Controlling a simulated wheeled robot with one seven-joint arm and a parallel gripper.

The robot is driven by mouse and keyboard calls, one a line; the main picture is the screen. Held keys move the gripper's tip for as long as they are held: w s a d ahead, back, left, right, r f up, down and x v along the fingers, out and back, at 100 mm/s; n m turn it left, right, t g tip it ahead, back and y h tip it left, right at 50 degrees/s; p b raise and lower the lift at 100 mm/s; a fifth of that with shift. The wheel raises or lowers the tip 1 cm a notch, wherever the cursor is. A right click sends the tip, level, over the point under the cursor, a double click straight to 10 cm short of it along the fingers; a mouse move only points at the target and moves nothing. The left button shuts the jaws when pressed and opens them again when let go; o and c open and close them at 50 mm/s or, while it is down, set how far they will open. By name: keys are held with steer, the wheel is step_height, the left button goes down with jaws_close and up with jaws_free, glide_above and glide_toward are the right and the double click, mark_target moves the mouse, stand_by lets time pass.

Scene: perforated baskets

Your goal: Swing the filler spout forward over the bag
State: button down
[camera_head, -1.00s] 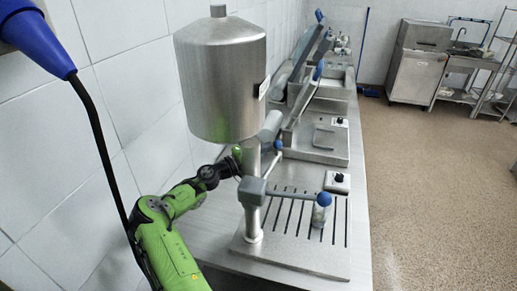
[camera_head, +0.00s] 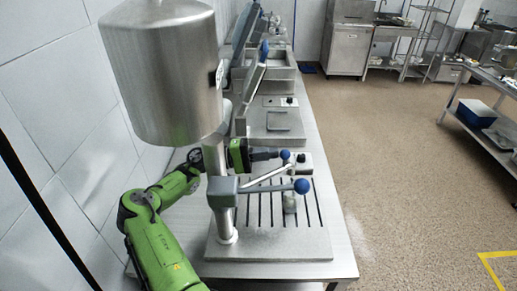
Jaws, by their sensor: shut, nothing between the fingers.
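The filler has a steel tank (camera_head: 165,75) on an upright column (camera_head: 216,160) with a grey block (camera_head: 222,190). A thicker arm reaches right from the block to a blue ball (camera_head: 301,186). A thinner rod (camera_head: 262,177) runs from the block back and right to another blue ball (camera_head: 285,155). I cannot tell for sure which is the spout. A small pale, translucent shape (camera_head: 290,205), perhaps the bag, is under the front ball. My gripper (camera_head: 276,155) is shut, just right of the column, its tips at or very near the rear ball; contact is unclear.
The slotted base plate (camera_head: 270,244) lies on a long steel bench (camera_head: 345,262). Other bench machines (camera_head: 275,122) stand behind. The tiled wall (camera_head: 50,130) is close on the left. Open floor (camera_head: 400,170) lies to the right; a table with a blue box (camera_head: 477,112) stands beyond.

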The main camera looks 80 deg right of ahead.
steer(key=shift+s+a+m+y, duration=0.6)
steer(key=shift+s+m+y, duration=0.1)
steer(key=shift+y, duration=0.5)
steer(key=shift+a, duration=0.1)
